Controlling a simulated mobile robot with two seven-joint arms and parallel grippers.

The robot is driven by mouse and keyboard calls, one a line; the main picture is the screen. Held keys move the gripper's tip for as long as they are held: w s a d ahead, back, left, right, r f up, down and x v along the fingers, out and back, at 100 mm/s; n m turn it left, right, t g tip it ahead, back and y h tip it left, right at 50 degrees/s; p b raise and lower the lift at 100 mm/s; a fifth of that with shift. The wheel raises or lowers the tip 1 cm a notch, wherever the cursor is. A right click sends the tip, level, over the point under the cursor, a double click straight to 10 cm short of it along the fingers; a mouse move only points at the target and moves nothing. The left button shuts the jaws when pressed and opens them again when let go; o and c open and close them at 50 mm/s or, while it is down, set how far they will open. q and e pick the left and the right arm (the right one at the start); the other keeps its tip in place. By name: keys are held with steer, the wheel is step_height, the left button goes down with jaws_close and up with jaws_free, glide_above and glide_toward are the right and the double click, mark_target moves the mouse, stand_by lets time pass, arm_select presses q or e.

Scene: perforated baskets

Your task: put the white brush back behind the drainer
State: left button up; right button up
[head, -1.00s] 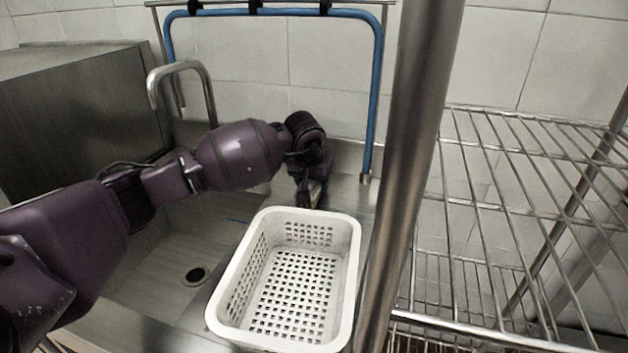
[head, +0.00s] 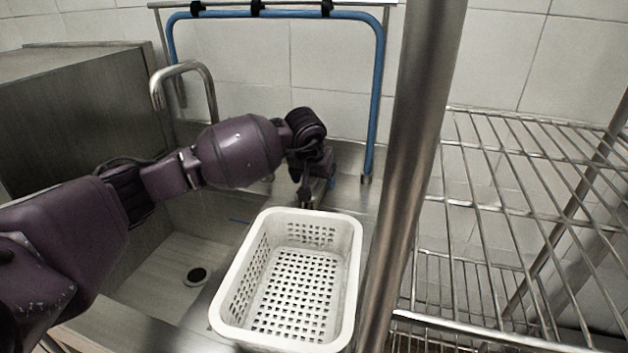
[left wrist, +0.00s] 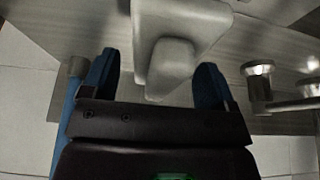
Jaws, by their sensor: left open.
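The drainer, a white perforated basket (head: 228,300), stands empty at the right side of the sink in the head view. My left gripper (head: 306,203) is at the basket's far edge, pointing down. In the left wrist view its two blue fingertips (left wrist: 158,82) are apart. A pale grey-white blocky object (left wrist: 172,62), which looks like the white brush, lies between and beyond the fingertips. I cannot tell whether they touch it. In the head view the brush is hidden or too small to make out. My right gripper is not in view.
A blue pipe frame (head: 376,95) rises behind the sink, with a curved metal tap (head: 208,88) on the left. A steel post (head: 412,170) stands right of the basket, before a wire shelf (head: 520,210). Metal fittings (left wrist: 258,82) are right of the fingers.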

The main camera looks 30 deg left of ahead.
arm_select(q)
steer(key=p+v, duration=0.2)
steer(key=v, duration=0.9)
